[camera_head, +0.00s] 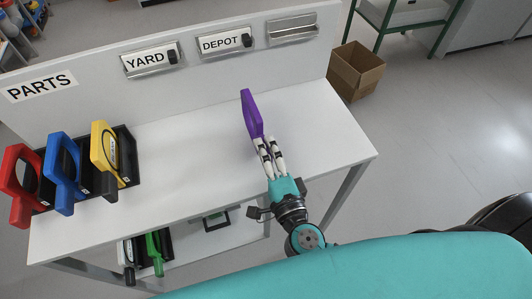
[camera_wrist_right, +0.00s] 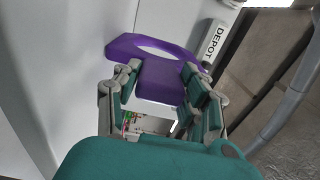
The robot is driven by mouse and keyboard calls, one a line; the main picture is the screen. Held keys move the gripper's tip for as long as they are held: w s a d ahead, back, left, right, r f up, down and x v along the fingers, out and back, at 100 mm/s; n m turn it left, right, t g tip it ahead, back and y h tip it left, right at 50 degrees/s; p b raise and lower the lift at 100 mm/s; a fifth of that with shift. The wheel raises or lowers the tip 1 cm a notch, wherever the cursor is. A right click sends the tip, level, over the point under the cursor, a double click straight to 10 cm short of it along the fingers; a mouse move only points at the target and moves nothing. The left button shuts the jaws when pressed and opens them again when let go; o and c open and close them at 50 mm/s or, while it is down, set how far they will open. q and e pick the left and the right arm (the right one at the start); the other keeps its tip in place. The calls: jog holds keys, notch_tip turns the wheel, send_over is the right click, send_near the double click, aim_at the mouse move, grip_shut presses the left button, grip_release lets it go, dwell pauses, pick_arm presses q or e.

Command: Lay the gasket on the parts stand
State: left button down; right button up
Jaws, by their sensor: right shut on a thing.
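The gasket is a purple piece (camera_head: 251,112) with a flat handle and a ring-shaped end; the opening shows in the right wrist view (camera_wrist_right: 158,82). My right gripper (camera_head: 266,140) is shut on its handle, and the ring end points away from the gripper. In the head view it is over the right half of the white top of the parts stand (camera_head: 190,150); I cannot tell whether it touches the top. The stand has a back panel with a PARTS sign (camera_head: 40,87). My left gripper is not in view.
Red (camera_head: 18,180), blue (camera_head: 63,175) and yellow (camera_head: 100,150) pieces stand in black holders at the left end. A green piece (camera_head: 153,252) and a white one sit on the lower shelf. YARD and DEPOT plates are on the back panel. The middle of the top is clear.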

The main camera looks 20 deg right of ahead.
jog(key=shift+r, duration=0.1)
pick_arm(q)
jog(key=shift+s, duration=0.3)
pick_arm(e)
jog(key=o, duration=0.8)
jog(key=shift+f, duration=0.2)
jog(key=shift+c, duration=0.2)
jog(key=o, duration=0.5)
jog(key=shift+c, duration=0.2)
jog(key=shift+r, duration=0.3)
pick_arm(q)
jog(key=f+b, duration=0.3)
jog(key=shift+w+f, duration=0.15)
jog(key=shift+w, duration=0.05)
pick_arm(e)
jog(key=s, duration=1.2)
jog(key=shift+d+f, duration=0.15)
